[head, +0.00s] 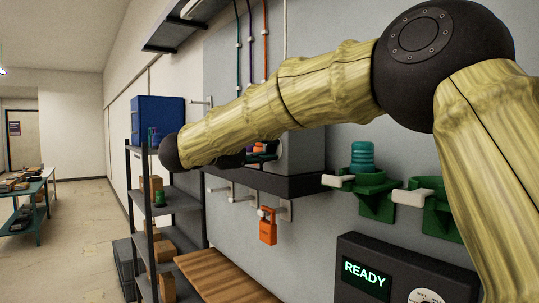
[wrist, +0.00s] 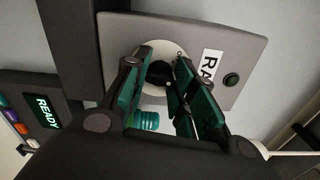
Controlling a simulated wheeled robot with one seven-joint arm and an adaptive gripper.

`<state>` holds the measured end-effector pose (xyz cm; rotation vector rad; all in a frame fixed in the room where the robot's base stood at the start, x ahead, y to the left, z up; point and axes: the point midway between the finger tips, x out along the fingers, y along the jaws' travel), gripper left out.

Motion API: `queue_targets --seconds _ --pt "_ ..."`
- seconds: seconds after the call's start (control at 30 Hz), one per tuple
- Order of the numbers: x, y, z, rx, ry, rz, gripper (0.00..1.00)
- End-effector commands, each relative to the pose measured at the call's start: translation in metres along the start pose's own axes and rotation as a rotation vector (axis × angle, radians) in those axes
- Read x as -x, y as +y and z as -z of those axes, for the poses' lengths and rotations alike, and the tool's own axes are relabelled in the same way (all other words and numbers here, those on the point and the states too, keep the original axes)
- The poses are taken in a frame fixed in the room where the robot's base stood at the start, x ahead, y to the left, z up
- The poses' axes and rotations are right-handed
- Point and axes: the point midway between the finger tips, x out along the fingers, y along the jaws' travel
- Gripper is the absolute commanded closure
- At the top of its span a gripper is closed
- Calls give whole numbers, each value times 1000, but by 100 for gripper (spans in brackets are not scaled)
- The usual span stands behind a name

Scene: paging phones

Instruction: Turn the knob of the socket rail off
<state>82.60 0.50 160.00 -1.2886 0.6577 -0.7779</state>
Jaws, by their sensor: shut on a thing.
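The knob (wrist: 159,75) is black and sits on a round pale dial in the wrist view. The dial is on a grey panel (wrist: 120,33) with a partly hidden label beginning "RA" (wrist: 211,63) and a dark green button (wrist: 231,79). My gripper (wrist: 166,67) has its green fingers on either side of the knob and is shut on it. The fingers cover part of the dial, so I cannot read the knob's setting. In the head view my arm hides most of the grey box (head: 306,151) and the knob.
A dark box with a "READY" screen (head: 367,278) is at the lower right. Green holders (head: 376,202) with white levers are on the wall. An orange padlock (head: 268,232) hangs below a dark ledge (head: 305,185). A shelf rack (head: 181,199) stands left; the floor (head: 80,225) beyond is clear.

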Motion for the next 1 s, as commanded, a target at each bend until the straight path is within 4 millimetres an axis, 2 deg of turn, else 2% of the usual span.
queue_targets --seconds 0.7,1.0 --pt "1 -1 -1 667 -3 2 98" --pt "1 0 -1 865 -3 1 98"
